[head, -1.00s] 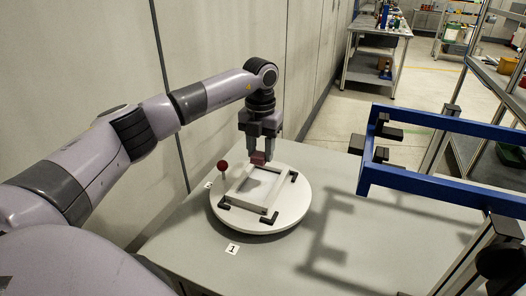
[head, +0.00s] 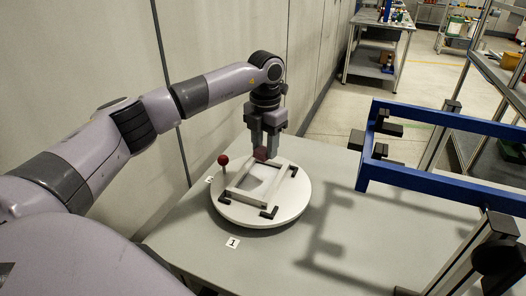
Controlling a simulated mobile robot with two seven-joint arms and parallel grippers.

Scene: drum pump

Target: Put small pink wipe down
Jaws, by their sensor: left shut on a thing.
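The small pink wipe (head: 260,154) is a dark pink piece between the fingertips of my left gripper (head: 264,147). My left gripper points down and is shut on the wipe, at the far edge of a light rectangular frame (head: 244,196). The frame lies on a round white disc (head: 289,214) on the grey table, with black corner pieces around it. I cannot tell whether the wipe touches the frame. My right gripper is not in view.
A red ball-topped knob (head: 223,160) stands at the disc's left edge. A blue bar frame (head: 440,185) with black clamps rises at the right. A label marked 1 (head: 233,242) is on the grey table (head: 345,240).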

